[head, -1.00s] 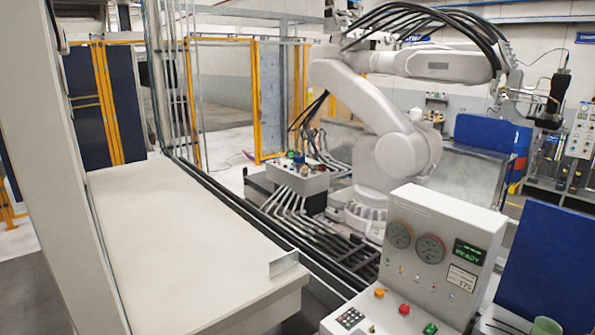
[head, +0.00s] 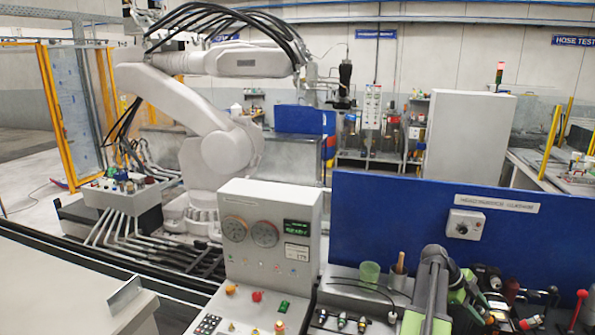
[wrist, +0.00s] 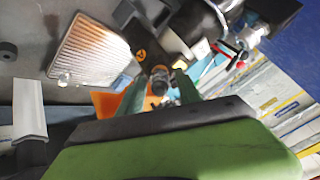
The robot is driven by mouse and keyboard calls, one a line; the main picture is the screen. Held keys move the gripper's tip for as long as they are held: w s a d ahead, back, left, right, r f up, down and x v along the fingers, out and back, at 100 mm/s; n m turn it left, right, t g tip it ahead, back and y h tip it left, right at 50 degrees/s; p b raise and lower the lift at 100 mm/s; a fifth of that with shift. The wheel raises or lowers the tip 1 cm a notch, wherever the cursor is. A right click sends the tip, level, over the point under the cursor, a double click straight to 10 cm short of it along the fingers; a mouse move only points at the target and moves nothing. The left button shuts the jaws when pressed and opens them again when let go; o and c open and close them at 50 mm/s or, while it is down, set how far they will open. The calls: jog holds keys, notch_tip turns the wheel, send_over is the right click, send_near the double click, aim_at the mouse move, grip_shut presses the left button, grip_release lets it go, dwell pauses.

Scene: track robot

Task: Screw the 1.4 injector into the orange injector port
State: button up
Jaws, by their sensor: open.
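My gripper (wrist: 160,93) shows in the wrist view with two green fingers spread apart. A small dark round part (wrist: 158,80) appears between and beyond the fingertips; I cannot tell whether it is an injector or whether it touches them. An orange surface (wrist: 108,104) lies behind the left finger. In the head view a row of small fittings (head: 341,322) with coloured bands stands at the bottom edge of the bench, too small to read any "1.4" marking. I cannot identify the orange injector port with certainty.
A control box (head: 270,240) with two gauges stands left of the fittings. A blue panel (head: 400,215) backs the bench. A green cup (head: 370,273) stands behind the fittings. Tools crowd the right side. A ribbed metal plate (wrist: 88,50) shows in the wrist view.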

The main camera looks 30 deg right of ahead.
jog(key=shift+n, duration=0.3)
jog(key=n, duration=0.6)
jog(key=shift+n, duration=0.3)
jog(key=n, duration=0.5)
jog(key=shift+n, duration=0.5)
jog(key=n, duration=0.5)
jog(key=shift+n, duration=0.3)
jog(key=n, duration=0.5)
jog(key=shift+n, duration=0.4)
